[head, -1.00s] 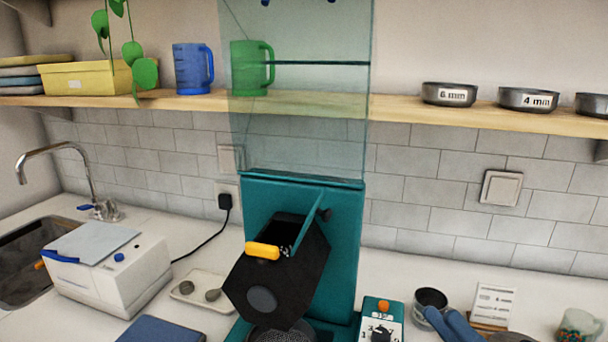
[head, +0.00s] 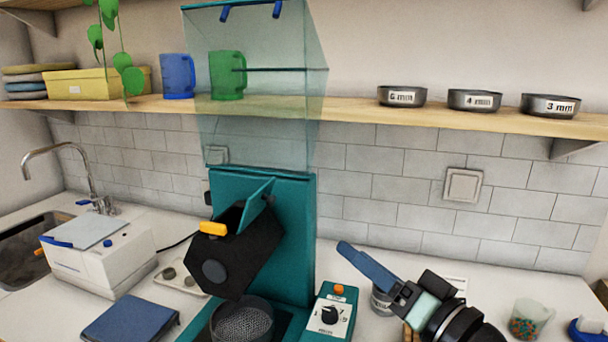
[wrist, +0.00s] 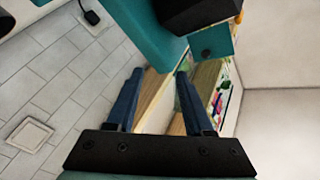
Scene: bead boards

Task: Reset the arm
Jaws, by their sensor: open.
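My gripper (head: 362,262) is at the lower right of the head view, with its blue fingers pointing up and left above the counter. In the wrist view my gripper (wrist: 155,95) shows two blue fingers spread apart with nothing between them. It is to the right of the teal machine (head: 297,210), which has a black hexagonal drum (head: 235,262) with an orange handle. A grey cup (head: 381,301) stands behind my gripper and is partly hidden by it.
A control box (head: 332,312) stands right of the machine. A sieve (head: 242,325) sits below the drum. A cup of beads (head: 528,318) stands right. Labelled bowls (head: 402,96) line the shelf.

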